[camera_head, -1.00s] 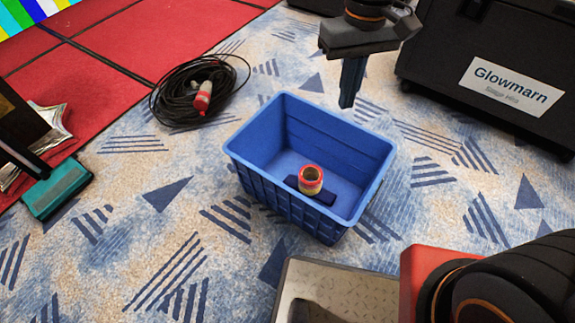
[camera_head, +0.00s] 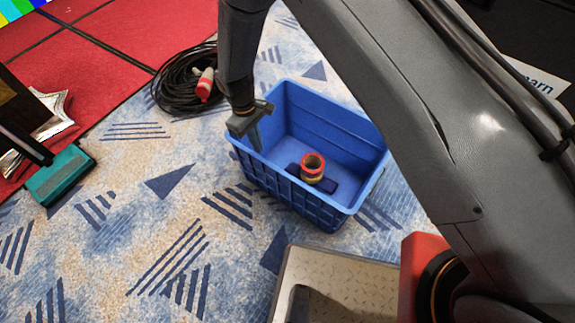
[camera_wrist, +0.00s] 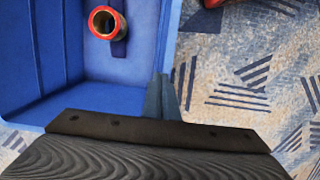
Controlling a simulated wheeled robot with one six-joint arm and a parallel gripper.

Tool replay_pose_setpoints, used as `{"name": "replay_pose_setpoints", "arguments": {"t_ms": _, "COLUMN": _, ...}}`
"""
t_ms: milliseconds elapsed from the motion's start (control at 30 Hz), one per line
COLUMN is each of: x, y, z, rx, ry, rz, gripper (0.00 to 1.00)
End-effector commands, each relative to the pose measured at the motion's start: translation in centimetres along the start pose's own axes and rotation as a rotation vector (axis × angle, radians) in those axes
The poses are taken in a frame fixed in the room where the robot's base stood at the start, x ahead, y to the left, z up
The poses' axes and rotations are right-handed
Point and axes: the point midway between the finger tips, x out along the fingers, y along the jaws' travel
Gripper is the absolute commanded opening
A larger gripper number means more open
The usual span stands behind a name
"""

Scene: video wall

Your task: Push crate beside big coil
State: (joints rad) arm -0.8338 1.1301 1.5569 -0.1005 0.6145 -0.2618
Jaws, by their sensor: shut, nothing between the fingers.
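The blue crate (camera_head: 290,196) stands upright on the patterned carpet in the head view. It also fills the upper left of the wrist view (camera_wrist: 38,60). The big coil (camera_head: 178,88) of black cable, with a red and white plug, lies on the carpet behind and left of the crate, apart from it; my arm hides part of its right side. My gripper (camera_head: 256,140) is shut and empty, pointing down at the crate's left rim. In the wrist view its fingers (camera_wrist: 161,98) overlap the crate's edge; I cannot tell whether they touch it.
A tape roll (camera_head: 312,168) and a dark flat item lie in the crate. A teal-headed brush (camera_head: 60,178) and crumpled foil (camera_head: 52,115) are at the left, by the red floor panels (camera_head: 110,50). A black case stands at the upper right, mostly hidden by my arm. Carpet in front-left is clear.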

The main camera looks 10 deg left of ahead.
Motion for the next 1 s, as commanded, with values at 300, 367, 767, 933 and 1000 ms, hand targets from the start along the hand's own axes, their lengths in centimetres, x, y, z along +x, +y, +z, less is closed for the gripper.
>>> {"name": "replay_pose_setpoints", "arguments": {"t_ms": 300, "x": 1.4, "y": -0.4, "z": 1.7, "rx": -0.015, "ry": -0.005, "rz": 0.001, "gripper": 0.0}}
{"name": "replay_pose_setpoints", "arguments": {"t_ms": 367, "x": 1.6, "y": -0.4, "z": 2.7, "rx": -0.016, "ry": -0.006, "rz": 0.001, "gripper": 0.0}}
{"name": "replay_pose_setpoints", "arguments": {"t_ms": 767, "x": 2.8, "y": -0.3, "z": 10.2, "rx": -0.014, "ry": -0.005, "rz": 0.001, "gripper": 0.0}}
{"name": "replay_pose_setpoints", "arguments": {"t_ms": 933, "x": 3.8, "y": -0.3, "z": 11.5, "rx": -0.015, "ry": -0.004, "rz": 0.001, "gripper": 0.0}}
{"name": "replay_pose_setpoints", "arguments": {"t_ms": 1000, "x": 4.3, "y": -0.3, "z": 11.4, "rx": -0.016, "ry": -0.004, "rz": 0.001, "gripper": 0.0}}
